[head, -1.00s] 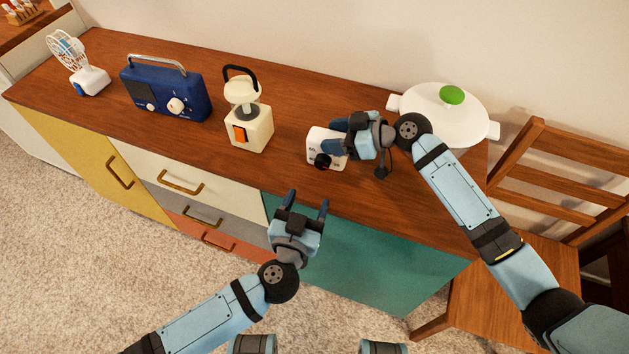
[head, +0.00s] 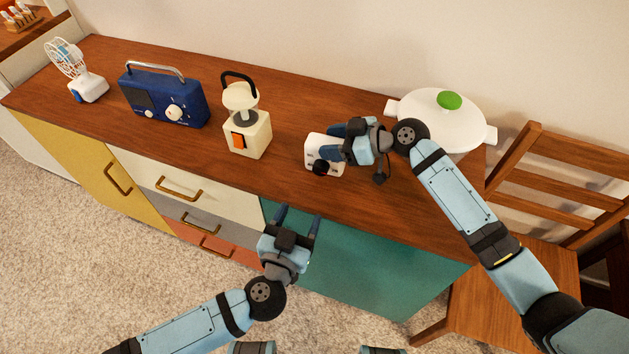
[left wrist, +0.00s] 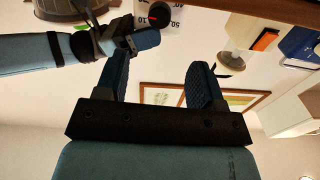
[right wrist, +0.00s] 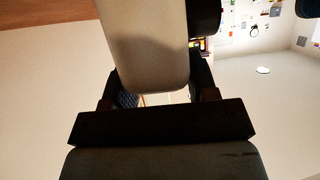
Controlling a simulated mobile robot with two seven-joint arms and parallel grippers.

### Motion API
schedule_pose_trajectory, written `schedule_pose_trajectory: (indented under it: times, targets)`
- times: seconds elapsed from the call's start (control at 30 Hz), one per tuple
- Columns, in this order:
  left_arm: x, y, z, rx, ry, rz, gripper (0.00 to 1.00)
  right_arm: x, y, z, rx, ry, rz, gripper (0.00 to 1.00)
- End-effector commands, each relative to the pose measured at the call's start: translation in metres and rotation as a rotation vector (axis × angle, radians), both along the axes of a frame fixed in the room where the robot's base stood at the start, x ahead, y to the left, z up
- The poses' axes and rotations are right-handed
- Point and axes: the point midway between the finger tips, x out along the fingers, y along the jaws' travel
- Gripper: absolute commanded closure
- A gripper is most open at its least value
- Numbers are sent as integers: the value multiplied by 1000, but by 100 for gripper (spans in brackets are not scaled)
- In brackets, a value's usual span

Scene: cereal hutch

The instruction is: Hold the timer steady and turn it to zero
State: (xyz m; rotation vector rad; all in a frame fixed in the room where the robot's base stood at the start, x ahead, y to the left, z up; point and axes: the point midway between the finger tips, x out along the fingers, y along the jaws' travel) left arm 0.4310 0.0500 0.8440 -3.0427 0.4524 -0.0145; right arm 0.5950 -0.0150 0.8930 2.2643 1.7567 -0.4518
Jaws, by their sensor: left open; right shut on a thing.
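The timer (head: 313,149) is a white box with a black knob (head: 320,168) on its front, standing near the front edge of the wooden top. The left wrist view shows the timer's face (left wrist: 172,14) with numbers including 10 and 50 and a red mark on the knob (left wrist: 158,16). My right gripper (head: 337,144) is shut on the timer from the right; in the right wrist view the timer's pale body (right wrist: 145,45) sits between its fingers. My left gripper (head: 298,215) is open and empty, in front of the cabinet and apart from the timer.
A cream lantern (head: 246,135) stands left of the timer, then a blue radio (head: 188,108) and a white fan (head: 92,88). A white pot with a green knob (head: 440,125) stands behind my right gripper. A wooden chair (head: 540,260) is at the right.

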Motion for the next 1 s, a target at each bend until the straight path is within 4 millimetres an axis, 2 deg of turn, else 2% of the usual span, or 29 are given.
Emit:
schedule_pose_trajectory:
  times: [0.3,0.5,0.7,0.97,1.0]
  targets:
    - [60,-19,1,0,-3,1,38,0,0,0,0,0,0,76]
    - [90,-28,1,0,-2,1,38,0,0,0,0,0,0,76]
    - [104,-32,0,0,-1,1,38,0,0,0,0,0,0,76]
    - [105,-32,0,0,0,0,38,0,0,0,0,0,0,76]
    - [105,-32,0,0,0,0,40,0,0,0,0,0,0,76]
